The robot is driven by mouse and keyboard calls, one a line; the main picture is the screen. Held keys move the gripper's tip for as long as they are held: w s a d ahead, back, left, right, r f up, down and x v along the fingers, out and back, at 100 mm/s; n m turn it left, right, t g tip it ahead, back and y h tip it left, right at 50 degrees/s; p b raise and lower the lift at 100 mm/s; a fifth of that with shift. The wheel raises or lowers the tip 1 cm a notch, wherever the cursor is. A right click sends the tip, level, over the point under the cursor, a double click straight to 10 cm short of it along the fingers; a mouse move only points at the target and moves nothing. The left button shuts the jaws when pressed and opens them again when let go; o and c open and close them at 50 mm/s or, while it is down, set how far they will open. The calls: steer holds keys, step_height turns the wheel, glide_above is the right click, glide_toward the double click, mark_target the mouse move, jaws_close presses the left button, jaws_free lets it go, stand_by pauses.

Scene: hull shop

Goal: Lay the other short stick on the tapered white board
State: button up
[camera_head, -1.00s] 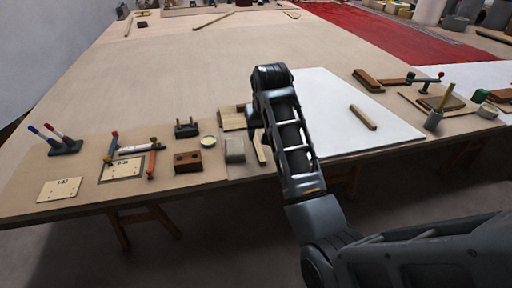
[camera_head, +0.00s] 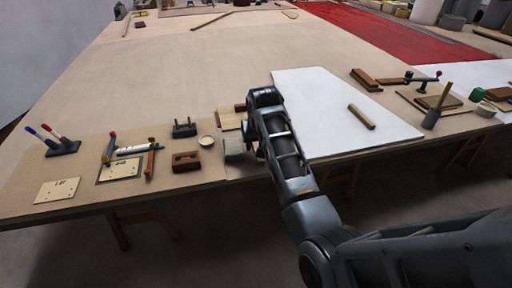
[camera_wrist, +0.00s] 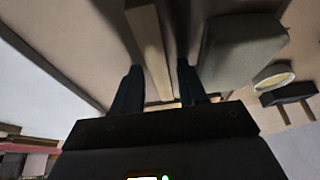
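One short stick (camera_head: 361,116) lies on the tapered white board (camera_head: 335,92), on its right part. The other short stick (camera_wrist: 150,45) shows in the wrist view, pale and long, between the fingers of my gripper (camera_wrist: 160,72). The fingers are apart, one on each side of this stick, with a gap to the right finger; I see no grip on it. In the head view my gripper is low over the front of the table, just left of the white board, and my arm hides most of it and that stick.
A grey block (camera_head: 234,147) stands close left of my gripper; it also shows in the wrist view (camera_wrist: 238,48). Farther left are a round dish (camera_head: 207,140), a brown block (camera_head: 186,161) and a black pegged block (camera_head: 184,129). The white board's middle is clear.

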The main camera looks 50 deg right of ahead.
jaws_close()
stand_by(0.3)
